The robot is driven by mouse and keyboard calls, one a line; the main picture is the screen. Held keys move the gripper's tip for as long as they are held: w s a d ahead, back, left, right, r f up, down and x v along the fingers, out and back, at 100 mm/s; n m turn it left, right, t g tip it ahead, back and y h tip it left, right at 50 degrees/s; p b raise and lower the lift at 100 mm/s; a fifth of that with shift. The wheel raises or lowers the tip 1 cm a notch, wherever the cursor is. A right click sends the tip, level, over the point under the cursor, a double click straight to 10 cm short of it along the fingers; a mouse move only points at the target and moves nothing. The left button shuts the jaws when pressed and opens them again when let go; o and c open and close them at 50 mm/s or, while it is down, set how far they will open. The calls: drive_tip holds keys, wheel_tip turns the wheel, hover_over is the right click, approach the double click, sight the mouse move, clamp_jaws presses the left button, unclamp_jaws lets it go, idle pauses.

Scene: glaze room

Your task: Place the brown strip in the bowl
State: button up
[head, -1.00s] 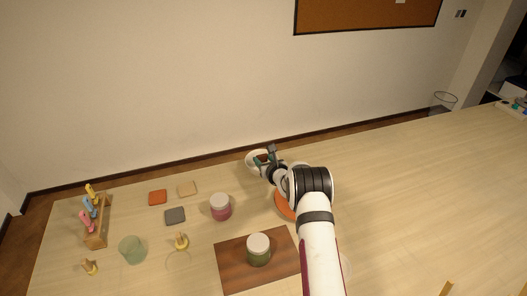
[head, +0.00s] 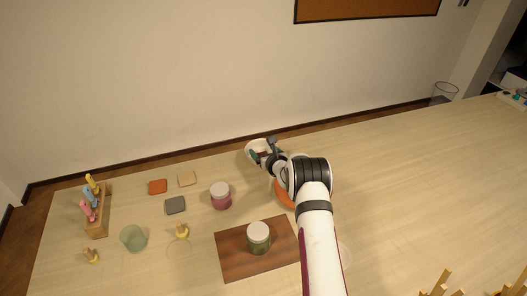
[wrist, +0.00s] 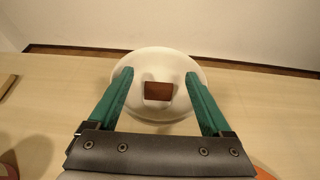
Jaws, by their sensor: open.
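The brown strip (wrist: 158,91) lies inside the white bowl (wrist: 150,59), seen from above in the wrist view as a small dark reddish-brown rectangle. My gripper (wrist: 157,75) is open, its two green fingers spread over the bowl on either side of the strip, with clear gaps between strip and fingers. How high the fingertips are above the bowl is hard to tell. In the head view the bowl (head: 252,146) stands near the back edge of the table, partly hidden by my gripper (head: 263,151).
A pink jar (head: 221,196) stands left of my arm. A green jar (head: 258,238) stands on a brown board (head: 228,262). An orange dish (head: 283,195) is partly under my arm. The right table is largely clear.

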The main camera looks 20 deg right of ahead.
wheel_tip(320, 180, up, 7)
idle(0.5)
drive_tip(key=s+a+r+m+g+h, duration=0.1)
drive_tip(key=s+a+r+m+g, duration=0.15)
drive_tip(key=s+r+m, duration=0.45)
drive_tip(key=s+a+r+m+g+h, duration=0.1)
drive_tip(key=s+a+r+m+g, duration=0.2)
drive_tip(key=s+m, duration=0.8)
drive_tip(key=s+a+m+g+y, duration=0.2)
drive_tip(key=s+a+m+g, duration=0.2)
drive_tip(key=s+m, duration=0.7)
drive_tip(key=s+a+r+m+g+y, duration=0.1)
drive_tip(key=s+a+m+g, duration=0.3)
drive_tip(key=s, duration=2.1)
drive_tip(key=a+m, duration=0.4)
drive_tip(key=m, duration=0.4)
drive_tip(key=shift+s+a+m+y, duration=0.15)
drive_tip(key=shift+a+m+y, duration=0.15)
drive_tip(key=shift+y, duration=0.1)
